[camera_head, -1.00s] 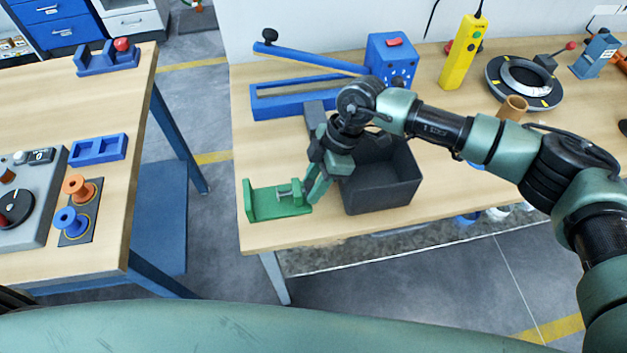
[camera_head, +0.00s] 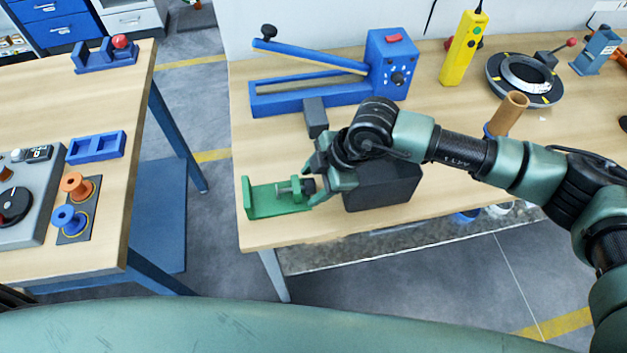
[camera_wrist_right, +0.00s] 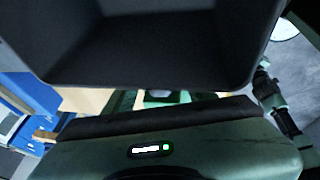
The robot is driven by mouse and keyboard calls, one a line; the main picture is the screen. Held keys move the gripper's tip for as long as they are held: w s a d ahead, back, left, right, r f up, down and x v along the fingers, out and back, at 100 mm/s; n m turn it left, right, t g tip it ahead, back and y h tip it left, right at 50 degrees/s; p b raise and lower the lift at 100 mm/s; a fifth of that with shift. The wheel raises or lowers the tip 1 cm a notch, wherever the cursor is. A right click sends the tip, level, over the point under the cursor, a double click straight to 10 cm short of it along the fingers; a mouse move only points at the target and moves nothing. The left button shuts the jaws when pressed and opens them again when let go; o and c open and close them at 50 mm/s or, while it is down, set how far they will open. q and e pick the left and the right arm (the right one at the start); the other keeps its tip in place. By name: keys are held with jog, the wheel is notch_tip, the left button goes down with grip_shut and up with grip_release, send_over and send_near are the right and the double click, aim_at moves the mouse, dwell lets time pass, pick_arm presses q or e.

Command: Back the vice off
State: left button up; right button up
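The green vice (camera_head: 276,198) sits near the front left corner of the right table. Its screw and dark round knob (camera_head: 308,186) point right. My right gripper (camera_head: 314,182) is at the knob end, its fingers spread apart above and below the knob; they look open, and contact with the knob cannot be made out. In the right wrist view, the gripper's body fills the bottom and a bit of green shows faintly beyond it; the fingertips are not clear. My left gripper is not in view.
A black bin (camera_head: 383,190) stands close right of the vice, under my right arm, and fills the top of the right wrist view (camera_wrist_right: 150,55). A blue lever press (camera_head: 310,95) stands behind. A brown cylinder (camera_head: 510,113) and a dark ring fixture (camera_head: 525,80) are further right.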

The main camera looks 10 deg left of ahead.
jog(key=b+v, duration=0.1)
jog(key=v, duration=0.6)
jog(key=shift+r+b, duration=0.4)
jog(key=shift+d, duration=0.1)
